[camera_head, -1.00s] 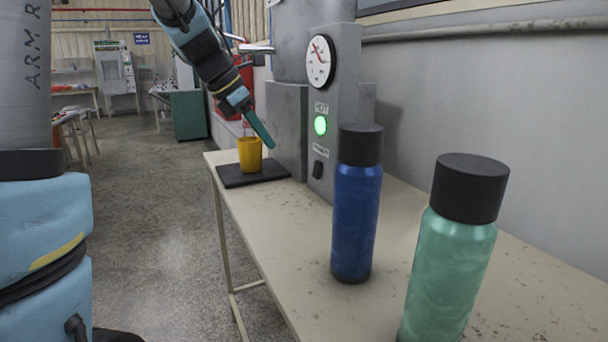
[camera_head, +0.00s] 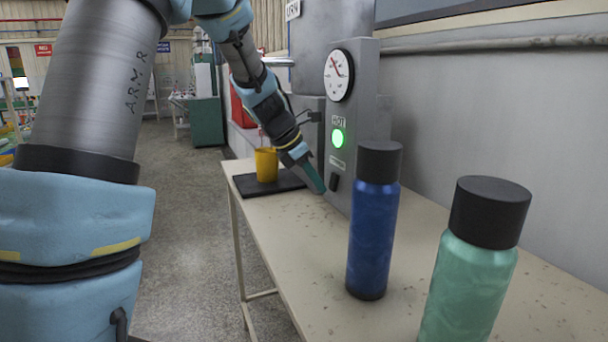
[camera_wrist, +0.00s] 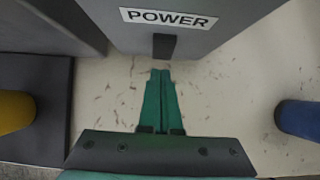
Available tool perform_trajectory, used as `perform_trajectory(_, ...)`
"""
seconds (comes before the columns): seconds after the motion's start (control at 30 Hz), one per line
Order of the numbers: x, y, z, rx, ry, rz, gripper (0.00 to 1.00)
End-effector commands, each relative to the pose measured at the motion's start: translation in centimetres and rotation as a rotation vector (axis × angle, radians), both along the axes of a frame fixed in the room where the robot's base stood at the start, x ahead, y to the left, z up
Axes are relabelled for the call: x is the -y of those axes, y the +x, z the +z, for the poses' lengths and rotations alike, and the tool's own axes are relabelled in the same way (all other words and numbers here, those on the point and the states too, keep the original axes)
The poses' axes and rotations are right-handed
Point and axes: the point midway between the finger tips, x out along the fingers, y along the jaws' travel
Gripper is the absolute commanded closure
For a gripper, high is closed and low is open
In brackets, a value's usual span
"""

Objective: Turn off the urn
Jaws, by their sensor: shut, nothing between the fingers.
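The urn (camera_head: 365,112) is a grey metal unit on the bench, with a round dial, a green lit HOT light (camera_head: 338,138) and a small black switch (camera_head: 333,184) low on its front panel. In the wrist view the switch (camera_wrist: 164,46) sits under a POWER label. My gripper (camera_head: 320,190) has green fingers, shut and empty. The fingertips (camera_wrist: 160,72) are close in front of the switch, slightly below it in the wrist view. I cannot tell whether they touch it. The switch's on or off position is too small to read.
A yellow cup (camera_head: 266,165) stands on a black mat (camera_head: 252,186) to the left. A blue bottle (camera_head: 373,225) and a green bottle (camera_head: 470,270) stand to the right, near the front. The bench (camera_head: 300,245) is clear between mat and bottles.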

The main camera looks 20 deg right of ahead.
Motion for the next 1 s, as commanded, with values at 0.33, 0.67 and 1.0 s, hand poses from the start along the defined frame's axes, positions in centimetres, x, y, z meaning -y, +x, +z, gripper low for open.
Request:
perform_trajectory(0.33, 0.9, 0.1, -0.2, -0.001, 0.000, 0.002, 1.00)
perform_trajectory(0.67, 1.1, 0.1, -1.0, 0.001, -0.040, 0.003, 1.00)
perform_trajectory(1.0, 1.5, 0.1, -0.6, 0.007, -0.102, 0.001, 1.00)
